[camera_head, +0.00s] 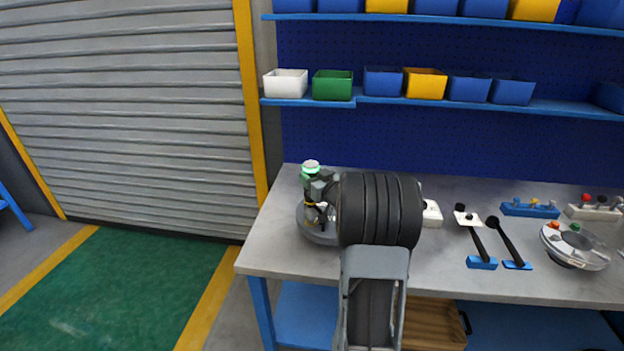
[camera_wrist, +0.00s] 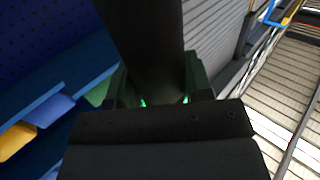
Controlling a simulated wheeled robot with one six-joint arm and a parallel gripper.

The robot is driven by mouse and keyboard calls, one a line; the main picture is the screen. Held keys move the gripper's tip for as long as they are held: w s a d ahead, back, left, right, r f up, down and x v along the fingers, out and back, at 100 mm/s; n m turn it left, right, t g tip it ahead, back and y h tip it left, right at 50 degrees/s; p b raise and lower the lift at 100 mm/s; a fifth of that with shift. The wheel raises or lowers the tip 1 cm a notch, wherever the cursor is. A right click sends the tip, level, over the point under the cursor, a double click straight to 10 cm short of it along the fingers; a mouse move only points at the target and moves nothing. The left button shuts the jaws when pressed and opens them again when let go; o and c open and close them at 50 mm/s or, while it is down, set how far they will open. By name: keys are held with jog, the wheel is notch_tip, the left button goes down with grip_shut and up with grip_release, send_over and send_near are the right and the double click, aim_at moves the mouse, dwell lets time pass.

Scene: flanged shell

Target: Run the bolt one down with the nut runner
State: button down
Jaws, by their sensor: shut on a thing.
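The nut runner (camera_head: 310,172), with a pale, green-ringed top, stands roughly upright over the left part of the bench. My gripper (camera_head: 322,187) is shut on it. In the wrist view the nut runner (camera_wrist: 148,45) is a thick dark cylinder between the fingers of my gripper (camera_wrist: 158,92), with a green glow beside it. The flanged shell (camera_head: 308,230) is a round grey body on the bench below the tool. My arm covers its right side. Bolt one cannot be made out, and I cannot tell whether the tool's tip touches it.
The grey bench (camera_head: 275,255) ends close to the shell's left. Bins (camera_head: 333,84) line the shelf above.

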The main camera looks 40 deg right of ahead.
aim_at(316, 169)
jog(key=shift+r+p, duration=1)
jog(key=shift+r, duration=0.7)
